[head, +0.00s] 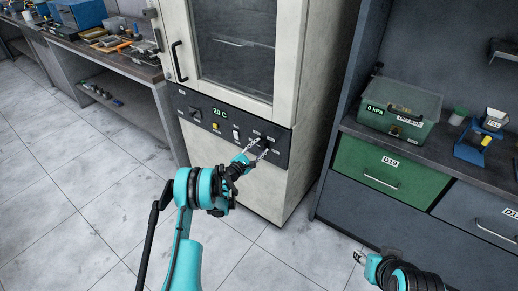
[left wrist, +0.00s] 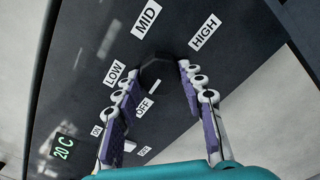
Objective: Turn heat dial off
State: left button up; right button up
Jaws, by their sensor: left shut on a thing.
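The heat dial (left wrist: 158,70) is a dark round knob on the black control panel (left wrist: 85,70). Labels LOW, MID, HIGH and OFF surround it in the left wrist view. A small pale mark shows on the side of the dial towards the OFF label (left wrist: 145,106). My left gripper (left wrist: 160,85) is shut on the dial, one finger on each side. In the head view my left gripper (head: 256,154) reaches the right part of the panel and hides much of the dial. My right gripper (head: 359,257) is low at the right, away from the panel; its opening is unclear.
The pale cabinet (head: 275,195) has a glass door above the panel, and its display (head: 220,112) reads 20 C. A switch (head: 236,133) sits left of the dial. A dark counter with a green drawer (head: 385,172) stands at right. A cluttered bench (head: 150,74) stands at left.

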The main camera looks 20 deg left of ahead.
pick_arm(q)
jog(key=shift+n, duration=1.1)
jog(key=o, duration=1.2)
jog(key=shift+c, duration=0.2)
jog(key=v, duration=0.7)
jog(key=shift+s, duration=0.25)
jog(key=shift+a, duration=0.1)
